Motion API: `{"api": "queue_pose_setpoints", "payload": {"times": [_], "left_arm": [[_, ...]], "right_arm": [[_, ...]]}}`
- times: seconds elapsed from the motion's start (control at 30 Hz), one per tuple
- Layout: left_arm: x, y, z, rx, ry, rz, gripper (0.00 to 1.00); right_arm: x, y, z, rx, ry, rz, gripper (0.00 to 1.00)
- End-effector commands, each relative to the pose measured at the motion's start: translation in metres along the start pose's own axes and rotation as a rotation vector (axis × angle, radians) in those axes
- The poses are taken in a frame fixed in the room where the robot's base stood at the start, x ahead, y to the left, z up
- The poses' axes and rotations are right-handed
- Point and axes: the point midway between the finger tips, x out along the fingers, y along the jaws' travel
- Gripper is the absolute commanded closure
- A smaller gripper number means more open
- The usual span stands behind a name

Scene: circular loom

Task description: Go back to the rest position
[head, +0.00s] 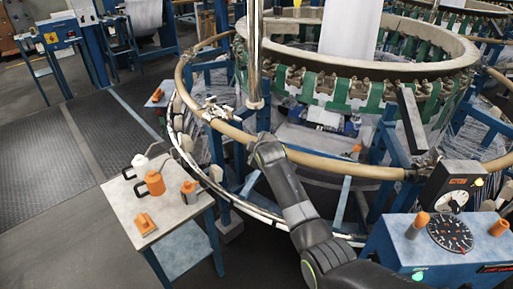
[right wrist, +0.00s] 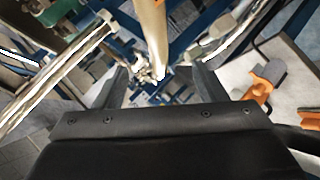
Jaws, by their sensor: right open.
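My right arm comes in from the lower right in the head view and reaches up to the tan ring rail (head: 325,160) of the circular loom. Its wrist end is in front of the rail; the fingers cannot be made out there. In the right wrist view my right gripper (right wrist: 160,72) is open, with its two dark fingers apart. A tan tube (right wrist: 152,30) and a small metal fitting show between the fingers, and nothing is seen clamped. Whether the fingers touch the tube cannot be told. My left gripper is in neither view.
A control box (head: 415,245) with a dial stands at the lower right. A metal post (head: 255,60) rises by the rail. The floor at far left is clear.

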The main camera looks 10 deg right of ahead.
Motion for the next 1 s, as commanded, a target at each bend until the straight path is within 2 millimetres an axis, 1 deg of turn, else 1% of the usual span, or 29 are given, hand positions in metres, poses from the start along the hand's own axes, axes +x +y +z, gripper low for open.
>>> {"api": "queue_pose_setpoints", "payload": {"times": [0.2,0.43,0.5,0.57,0.67,0.7,0.77,0.8,0.83,0.87,0.9,0.97,1.0], "left_arm": [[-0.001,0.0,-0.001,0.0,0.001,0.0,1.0],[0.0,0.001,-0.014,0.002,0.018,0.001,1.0],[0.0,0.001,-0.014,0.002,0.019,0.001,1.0],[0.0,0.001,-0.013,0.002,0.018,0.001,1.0],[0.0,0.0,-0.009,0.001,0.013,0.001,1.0],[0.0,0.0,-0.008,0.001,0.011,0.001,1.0],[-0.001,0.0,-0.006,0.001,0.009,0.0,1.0],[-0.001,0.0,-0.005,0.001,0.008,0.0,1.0],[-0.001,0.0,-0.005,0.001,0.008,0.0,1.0],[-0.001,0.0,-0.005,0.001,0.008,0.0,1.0],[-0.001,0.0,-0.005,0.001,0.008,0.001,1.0],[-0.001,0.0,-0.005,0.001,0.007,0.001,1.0],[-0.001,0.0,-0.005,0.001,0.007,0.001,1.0]], "right_arm": [[0.0,0.001,0.0,0.0,0.0,0.0,0.35],[0.0,0.001,0.0,0.0,-0.001,0.0,0.35],[0.001,-0.004,0.005,0.007,-0.006,-0.006,0.35],[0.004,-0.014,0.016,0.023,-0.018,-0.019,0.35],[0.013,-0.049,0.052,0.079,-0.054,-0.057,0.35],[0.016,-0.068,0.071,0.11,-0.074,-0.077,0.35],[0.019,-0.1,0.103,0.164,-0.108,-0.108,0.35],[0.019,-0.122,0.125,0.203,-0.132,-0.128,0.35],[0.018,-0.139,0.141,0.232,-0.151,-0.143,0.35],[0.017,-0.155,0.157,0.26,-0.17,-0.157,0.35],[0.014,-0.178,0.179,0.297,-0.196,-0.175,0.35],[0.008,-0.211,0.21,0.354,-0.235,-0.201,0.35],[0.002,-0.234,0.23,0.391,-0.262,-0.216,0.35]]}}
